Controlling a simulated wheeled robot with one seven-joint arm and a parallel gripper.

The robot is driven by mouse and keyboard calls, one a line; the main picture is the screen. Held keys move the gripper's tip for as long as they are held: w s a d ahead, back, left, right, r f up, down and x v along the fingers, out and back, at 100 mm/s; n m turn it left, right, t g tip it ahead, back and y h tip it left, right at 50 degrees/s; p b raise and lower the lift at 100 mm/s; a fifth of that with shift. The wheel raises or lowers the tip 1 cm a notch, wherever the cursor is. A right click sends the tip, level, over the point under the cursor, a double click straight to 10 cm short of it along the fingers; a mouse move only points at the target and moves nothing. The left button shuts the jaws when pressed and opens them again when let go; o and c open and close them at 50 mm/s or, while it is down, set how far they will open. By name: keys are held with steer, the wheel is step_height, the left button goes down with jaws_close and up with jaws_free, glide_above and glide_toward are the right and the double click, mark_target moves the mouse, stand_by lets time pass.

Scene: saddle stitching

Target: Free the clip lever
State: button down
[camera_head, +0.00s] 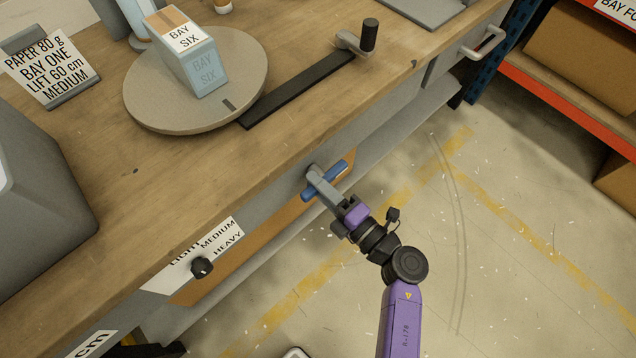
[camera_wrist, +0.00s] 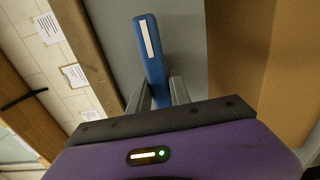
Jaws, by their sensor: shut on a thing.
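The clip lever is a blue bar (camera_head: 337,176) on the front face of the workbench, below the table edge. In the wrist view the blue lever (camera_wrist: 149,48) with a white stripe reaches up and away from between the fingers. My gripper (camera_head: 318,178) comes from the lower right, and its grey fingers are shut on the lever around its middle. The fingers also show in the wrist view (camera_wrist: 160,95), one on each side of the lever. The lever lies at a slant in the head view. The fingers hide its middle part.
A black knob (camera_head: 202,267) sits by a LIGHT, MEDIUM, HEAVY label on the bench front. On the bench top (camera_head: 250,155) are a round turntable (camera_head: 150,110) with a BAY SIX box (camera_head: 190,60), and a crank handle (camera_head: 369,35). Open floor (camera_head: 500,250) lies to the right.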

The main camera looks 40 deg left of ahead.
steer(key=shift+f, duration=0.1)
steer(key=c, duration=1.2)
jaws_free()
steer(key=d+p, duration=0.1)
steer(key=d, duration=0.6)
steer(key=shift+s+d, duration=0.35)
steer(key=shift+d, duration=0.05)
steer(key=shift+w, duration=0.1)
